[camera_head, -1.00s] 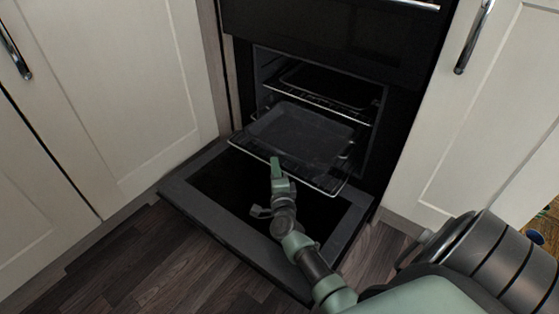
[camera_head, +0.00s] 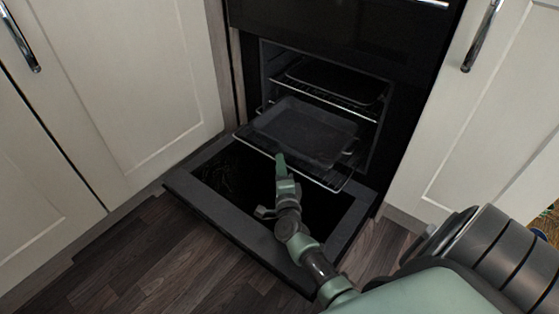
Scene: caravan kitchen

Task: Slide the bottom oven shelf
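The bottom oven shelf (camera_head: 327,183) is a wire rack sticking out of the open oven, above the lowered door (camera_head: 200,205). A dark baking tray (camera_head: 305,133) rests on it. My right gripper (camera_head: 281,164) is at the middle of the shelf's front edge, with its green fingertip overlapping the front rail in the picture. I cannot tell whether it touches or grips the rail; the finger gap is hidden. My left gripper is not in view.
An upper rack (camera_head: 335,103) with a dark tray (camera_head: 335,82) sits inside the oven. Cream cupboard doors (camera_head: 130,80) flank the oven on both sides. Dark wooden floor (camera_head: 150,255) is clear in front of the door.

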